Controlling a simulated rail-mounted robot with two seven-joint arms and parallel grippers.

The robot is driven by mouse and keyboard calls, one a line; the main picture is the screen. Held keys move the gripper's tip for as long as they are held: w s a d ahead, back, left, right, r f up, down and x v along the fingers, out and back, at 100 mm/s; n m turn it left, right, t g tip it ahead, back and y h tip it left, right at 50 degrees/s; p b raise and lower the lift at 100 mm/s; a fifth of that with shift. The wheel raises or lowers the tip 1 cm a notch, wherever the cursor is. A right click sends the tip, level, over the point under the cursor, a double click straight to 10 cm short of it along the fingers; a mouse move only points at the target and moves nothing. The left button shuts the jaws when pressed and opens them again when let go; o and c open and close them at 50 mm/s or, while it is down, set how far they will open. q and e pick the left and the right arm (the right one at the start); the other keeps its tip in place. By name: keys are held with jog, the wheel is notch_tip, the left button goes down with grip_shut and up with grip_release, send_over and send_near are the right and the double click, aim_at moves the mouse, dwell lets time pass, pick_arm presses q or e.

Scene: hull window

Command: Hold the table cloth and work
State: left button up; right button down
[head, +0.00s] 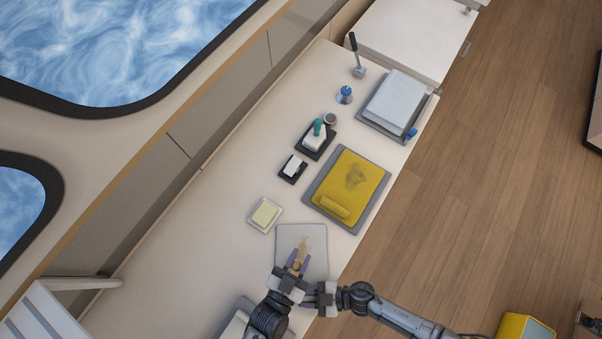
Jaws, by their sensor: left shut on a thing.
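No cloth can be told apart for certain. A yellow sheet (363,175) with a dark smudge lies on a grey tray (318,194), with a yellow roll (332,206) at its near end. A pale square mat (314,236) lies closer to me. My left gripper (296,265) is over this mat, shut on a small tan thing (303,245) that is partly hidden by the fingers. My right gripper (318,287) is beside it at the mat's near edge, and its fingers are too small and overlapped to read.
A pale yellow block (265,214) on a small tray lies left of the mat. Dark trays with a white block (293,167) and a green-knobbed tool (318,130) stand farther off. A blue-topped item (345,95), a lever (356,62) and a white panel (397,101) are at the far end.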

pick_arm(q)
jog(key=shift+f, duration=0.6)
jog(key=shift+f, duration=0.25)
dwell(0.3)
jog(key=w+r, duration=0.2)
jog(key=w, duration=0.8)
jog(key=shift+w+a, duration=0.4)
dwell(0.4)
jog(key=shift+r, duration=0.15)
jog(key=shift+r, duration=2.5)
